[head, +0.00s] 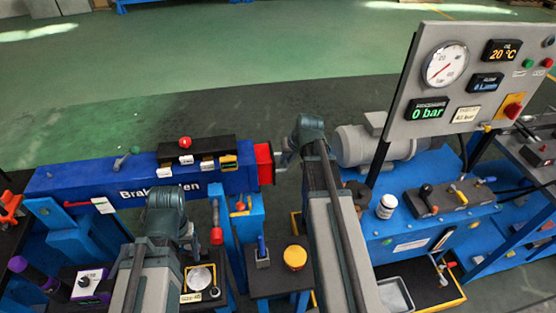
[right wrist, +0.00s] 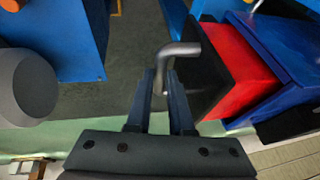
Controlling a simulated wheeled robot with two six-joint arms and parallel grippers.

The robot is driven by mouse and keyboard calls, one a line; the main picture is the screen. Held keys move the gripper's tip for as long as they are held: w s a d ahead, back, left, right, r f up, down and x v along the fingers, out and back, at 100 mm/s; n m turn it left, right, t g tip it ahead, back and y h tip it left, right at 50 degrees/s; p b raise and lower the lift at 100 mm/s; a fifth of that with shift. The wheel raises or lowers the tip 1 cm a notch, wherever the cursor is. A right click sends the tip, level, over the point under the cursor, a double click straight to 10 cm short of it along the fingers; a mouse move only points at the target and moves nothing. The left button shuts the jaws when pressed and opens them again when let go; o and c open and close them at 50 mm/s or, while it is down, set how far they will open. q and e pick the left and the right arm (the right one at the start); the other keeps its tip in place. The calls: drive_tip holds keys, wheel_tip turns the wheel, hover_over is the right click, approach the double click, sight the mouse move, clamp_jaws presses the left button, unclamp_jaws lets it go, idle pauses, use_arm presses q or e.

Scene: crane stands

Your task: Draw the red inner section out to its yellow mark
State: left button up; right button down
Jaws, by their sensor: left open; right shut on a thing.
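The red inner section (head: 264,163) sticks a short way out of the right end of the blue boom (head: 130,180). In the right wrist view the red section (right wrist: 238,65) has a black end plate (right wrist: 205,75) with a bent grey handle (right wrist: 178,52). My right gripper (head: 284,158) is shut on this handle; its fingers (right wrist: 165,92) lie either side of the handle's lower end. No yellow mark shows on the visible red part. My left gripper (head: 168,205) is open in front of the boom, its fingertips mostly hidden by my wrist.
A grey motor (head: 375,145) and a blue power unit with a gauge panel (head: 470,80) stand to the right. A small stand with a yellow-topped knob (head: 295,257) is between my arms. Dark floor lies open behind the boom's end.

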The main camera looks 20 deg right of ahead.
drive_tip(key=s+d, duration=0.2)
drive_tip(key=d, duration=0.5)
drive_tip(key=shift+d, duration=0.3)
drive_tip(key=c, duration=0.8)
unclamp_jaws()
drive_tip(key=shift+c, duration=0.2)
drive_tip(key=shift+o, duration=0.2)
drive_tip(key=shift+a, duration=0.1)
drive_tip(key=a+p+v, duration=0.1)
drive_tip(key=p+v, duration=1.1)
drive_tip(key=v, duration=0.1)
drive_tip(key=shift+d+r, duration=0.4)
